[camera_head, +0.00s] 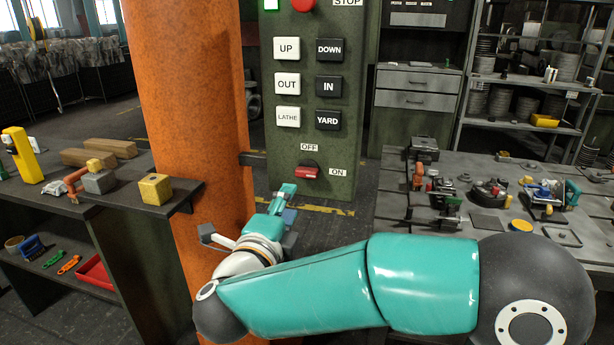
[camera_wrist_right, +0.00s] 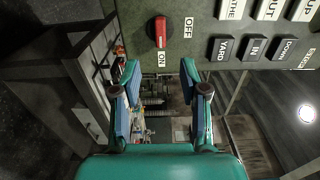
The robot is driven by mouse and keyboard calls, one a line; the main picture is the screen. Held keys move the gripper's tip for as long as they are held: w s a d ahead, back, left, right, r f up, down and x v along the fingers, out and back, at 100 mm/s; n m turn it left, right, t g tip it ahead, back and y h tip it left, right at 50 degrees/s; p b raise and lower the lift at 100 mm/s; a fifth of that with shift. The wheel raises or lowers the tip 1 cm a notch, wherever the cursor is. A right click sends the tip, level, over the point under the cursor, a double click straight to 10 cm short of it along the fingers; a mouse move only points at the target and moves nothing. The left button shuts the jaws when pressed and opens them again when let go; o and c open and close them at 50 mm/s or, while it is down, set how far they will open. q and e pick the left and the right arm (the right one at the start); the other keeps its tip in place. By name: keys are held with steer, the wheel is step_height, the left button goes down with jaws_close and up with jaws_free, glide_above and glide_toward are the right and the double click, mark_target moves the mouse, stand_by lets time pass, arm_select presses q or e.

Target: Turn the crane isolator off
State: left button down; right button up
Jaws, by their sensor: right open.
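The crane isolator is a red rotary switch (camera_head: 308,172) low on a dark green control panel (camera_head: 345,185). An OFF label sits above it and an ON label to its right. In the right wrist view the red handle (camera_wrist_right: 158,32) lies along the direction of the ON label, with OFF off to its side. My right gripper (camera_head: 287,202) is just below and left of the switch in the head view, apart from it. In the wrist view its two fingers (camera_wrist_right: 159,78) are spread and empty, with the switch beyond the tips. My left gripper is out of view.
Buttons marked UP, DOWN, OUT, IN, LATHE and YARD (camera_head: 328,119) sit above the switch, with a red stop button (camera_head: 303,4) at the top. An orange column (camera_head: 190,100) stands left of the panel. A cluttered workbench (camera_head: 400,205) is at right.

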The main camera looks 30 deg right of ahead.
mark_target(305, 176)
steer(key=p+x, duration=0.1)
steer(key=x, duration=1)
steer(key=shift+w+d, duration=0.25)
steer(key=shift+w, duration=0.05)
jaws_close()
steer(key=shift+s+d, duration=0.1)
steer(key=shift+d, duration=0.05)
